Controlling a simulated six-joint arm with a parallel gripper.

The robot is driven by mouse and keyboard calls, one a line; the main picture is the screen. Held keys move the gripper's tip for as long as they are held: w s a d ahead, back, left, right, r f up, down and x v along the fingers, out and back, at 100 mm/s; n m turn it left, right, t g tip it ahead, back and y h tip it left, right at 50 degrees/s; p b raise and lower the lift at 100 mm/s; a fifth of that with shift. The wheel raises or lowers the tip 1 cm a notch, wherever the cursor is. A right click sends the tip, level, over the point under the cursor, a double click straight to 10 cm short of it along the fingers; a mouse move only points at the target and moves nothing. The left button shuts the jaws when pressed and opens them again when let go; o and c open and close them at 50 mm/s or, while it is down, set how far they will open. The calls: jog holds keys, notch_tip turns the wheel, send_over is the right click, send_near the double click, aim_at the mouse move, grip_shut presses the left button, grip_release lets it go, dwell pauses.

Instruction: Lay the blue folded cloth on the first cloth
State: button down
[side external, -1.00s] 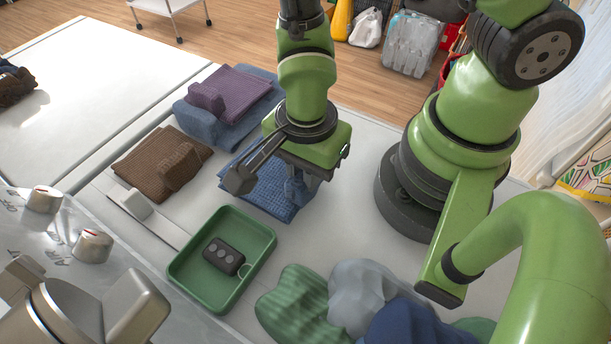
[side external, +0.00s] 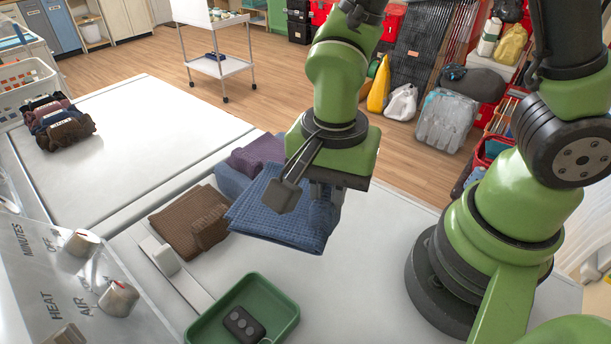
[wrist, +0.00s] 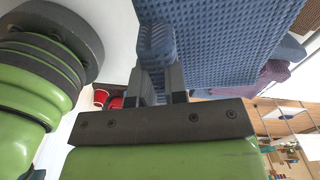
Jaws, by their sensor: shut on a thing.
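The blue folded cloth (side external: 275,212) hangs in my gripper (side external: 325,190), raised above the white worktop. In the wrist view, the jaws (wrist: 160,75) are shut on a raised fold at the edge of the blue cloth (wrist: 225,40), and its waffle weave fills the upper middle. A purple folded cloth (side external: 252,154) lies on a slate-blue one (side external: 230,181) behind the held cloth, which partly hides both. A brown folded cloth (side external: 187,222) lies to their left. I cannot tell which is the first cloth.
A green tray (side external: 196,331) with a dark key fob (side external: 243,323) stands at the front. A white table (side external: 130,130) at the left bears a row of dark folded cloths (side external: 62,123). A control panel (side external: 50,260) edges the left front. The worktop right of the tray is clear.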

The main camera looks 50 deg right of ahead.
jog(key=w+d+n, duration=0.1)
jog(key=n, duration=0.1)
jog(key=w+d+r+n, duration=0.1)
jog(key=w+n, duration=0.1)
jog(key=w+d+r+n, duration=0.1)
jog(key=d+n, duration=0.1)
jog(key=shift+w+r, duration=0.1)
jog(key=shift+w, duration=0.2)
jog(key=w+d+r+n, duration=0.2)
jog(key=w+d+n, duration=0.1)
jog(key=d+n, duration=0.3)
jog(key=f+n, duration=0.5)
jog(key=n, duration=0.1)
jog(key=w+a+f+n, duration=0.1)
jog(key=f+n, duration=0.4)
jog(key=n, duration=0.2)
jog(key=f+n, duration=0.5)
jog(key=n, duration=0.2)
jog(key=shift+w+a, duration=0.3)
jog(key=shift+a, duration=0.05)
jog(key=c, duration=1.4)
grip_release()
jog(key=shift+f, duration=0.1)
